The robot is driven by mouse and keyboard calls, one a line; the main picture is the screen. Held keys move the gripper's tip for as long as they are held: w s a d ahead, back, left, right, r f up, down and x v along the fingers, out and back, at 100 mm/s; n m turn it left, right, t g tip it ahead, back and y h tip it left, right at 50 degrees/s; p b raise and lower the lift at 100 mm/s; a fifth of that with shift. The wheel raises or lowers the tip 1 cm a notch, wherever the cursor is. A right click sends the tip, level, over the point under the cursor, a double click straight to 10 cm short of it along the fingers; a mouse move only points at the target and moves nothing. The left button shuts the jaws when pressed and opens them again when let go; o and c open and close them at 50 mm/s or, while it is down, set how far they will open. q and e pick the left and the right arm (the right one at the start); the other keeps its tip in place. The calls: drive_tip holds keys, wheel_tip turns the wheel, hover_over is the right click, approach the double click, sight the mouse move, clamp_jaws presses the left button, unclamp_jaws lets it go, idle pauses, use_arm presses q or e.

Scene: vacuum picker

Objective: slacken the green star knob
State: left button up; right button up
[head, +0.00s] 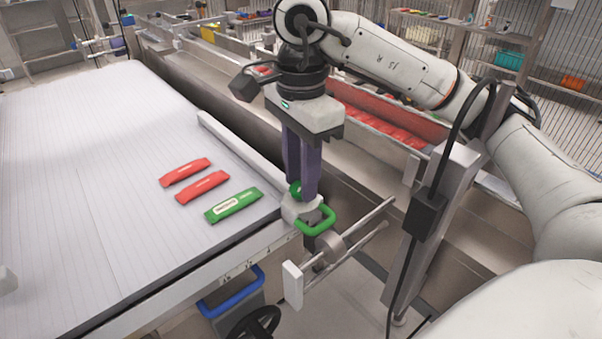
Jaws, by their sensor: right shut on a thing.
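The green star knob (296,189) is at the corner of the white table, on top of a pale clamp body (296,211). It is mostly hidden by the purple fingers of my right gripper (302,192). The gripper points straight down from above and is shut on the knob. A curved green handle (320,224) sticks out of the clamp body just below and to the right. The knob's turn position cannot be made out. My left gripper is not in view.
Two red packets (186,172) (203,186) and a green packet (233,205) lie on the white ribbed table (80,150), left of the gripper. A guide rail (235,145) runs along its edge. Metal rods (350,240), a blue handle (232,290) and a black handwheel (255,322) are in front.

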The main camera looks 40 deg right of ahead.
drive_tip(key=o, duration=1)
drive_tip(key=shift+o, duration=0.2)
drive_tip(key=shift+r, duration=0.1)
use_arm(q)
drive_tip(key=p, duration=0.1)
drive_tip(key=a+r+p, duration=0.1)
drive_tip(key=p, duration=0.1)
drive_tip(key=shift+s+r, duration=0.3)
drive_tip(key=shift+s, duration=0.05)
use_arm(e)
wheel_tip(320, 180, up, 10)
